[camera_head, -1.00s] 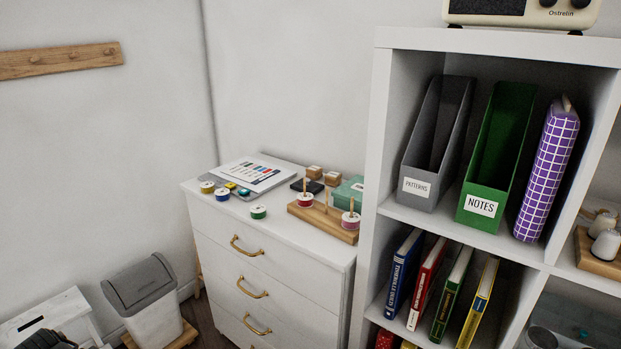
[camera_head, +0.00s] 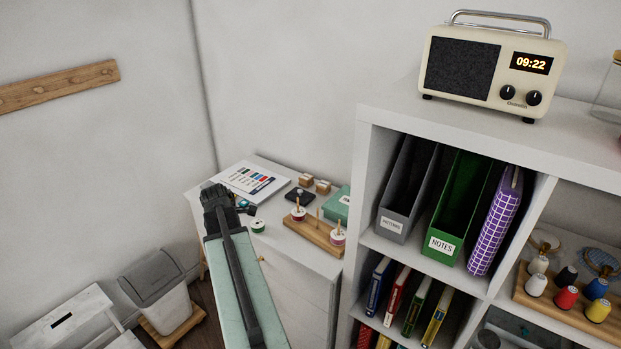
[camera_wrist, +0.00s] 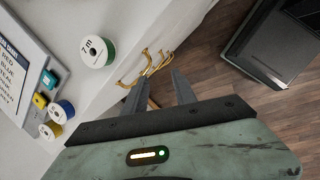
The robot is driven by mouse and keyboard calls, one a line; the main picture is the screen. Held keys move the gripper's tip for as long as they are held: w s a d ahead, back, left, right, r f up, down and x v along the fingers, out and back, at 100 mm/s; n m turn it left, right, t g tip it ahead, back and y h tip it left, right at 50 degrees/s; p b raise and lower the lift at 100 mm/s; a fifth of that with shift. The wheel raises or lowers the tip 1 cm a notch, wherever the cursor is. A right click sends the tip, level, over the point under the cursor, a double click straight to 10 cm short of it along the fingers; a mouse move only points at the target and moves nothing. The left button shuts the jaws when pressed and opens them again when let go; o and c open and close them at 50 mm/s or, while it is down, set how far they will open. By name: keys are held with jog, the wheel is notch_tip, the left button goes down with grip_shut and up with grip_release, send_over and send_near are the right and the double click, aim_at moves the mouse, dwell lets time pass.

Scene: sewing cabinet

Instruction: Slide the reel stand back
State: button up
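The reel stand (camera_head: 316,236) is a wooden board with upright pegs on the white cabinet top, near its right side. A red-and-white reel (camera_head: 298,214) sits on its left peg and another (camera_head: 338,238) on its right peg; a middle peg looks bare. My gripper (camera_head: 216,196) is left of the stand, by the cabinet's front edge, apart from it. In the wrist view my gripper (camera_wrist: 160,80) has its two fingers spread with nothing between them, above the front of the drawers. The stand does not show there.
A loose green reel (camera_wrist: 97,52) stands near the front edge, with blue (camera_wrist: 63,109) and yellow (camera_wrist: 50,131) reels beside a colour chart (camera_head: 251,181). A teal box (camera_head: 338,204) and black item (camera_head: 299,194) sit behind the stand. A white shelf (camera_head: 362,170) rises at the right.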

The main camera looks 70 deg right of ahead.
jog(key=s+d+r+n+g+p, duration=0.1)
jog(key=s+d+r+p, duration=0.2)
jog(key=s+d+r, duration=0.2)
jog(key=s+d+r+n+p, duration=0.2)
jog(key=s+d+r+p, duration=0.2)
jog(key=s+d, duration=0.5)
jog(key=s+r, duration=0.1)
jog(key=s, duration=0.3)
jog(key=shift+d+r+g+h, duration=0.35)
jog(key=shift+d+g+h, duration=0.05)
jog(key=b, duration=0.6)
send_over(317, 229)
notch_tip(317, 229, down, 7)
jog(key=shift+w+r, duration=0.15)
jog(key=shift+r, duration=0.05)
jog(key=shift+d+f+b, duration=0.25)
jog(key=shift+f+b, duration=0.15)
jog(key=shift+b, duration=0.2)
jog(key=shift+s, duration=0.2)
jog(key=shift+r, duration=0.1)
grip_shut()
